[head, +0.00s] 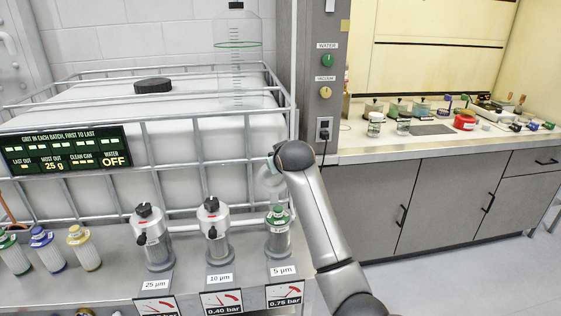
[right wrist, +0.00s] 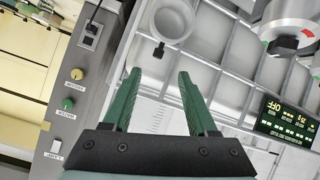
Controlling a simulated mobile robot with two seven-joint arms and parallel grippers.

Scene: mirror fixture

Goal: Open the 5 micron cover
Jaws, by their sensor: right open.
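The 5 µm housing (head: 278,242) is the rightmost of three on the bench front, with a green-topped cartridge (head: 279,215) showing in its open top. Its pale round cover (head: 269,180) appears tipped up behind it, partly hidden by my right arm. In the right wrist view the cover shows as a grey ring (right wrist: 172,22) with a dark knob at its edge. My right gripper (right wrist: 159,78) is open and empty, its green fingers apart, with the ring beyond the fingertips. My left gripper is not in view.
The 10 µm housing (head: 214,230) and 25 µm housing (head: 152,238) have their covers on. Coloured cartridges (head: 84,247) stand at the left. A caged white tank (head: 190,110) stands behind. A grey panel with knobs (head: 326,61) is at right, beside a counter (head: 400,152) with jars.

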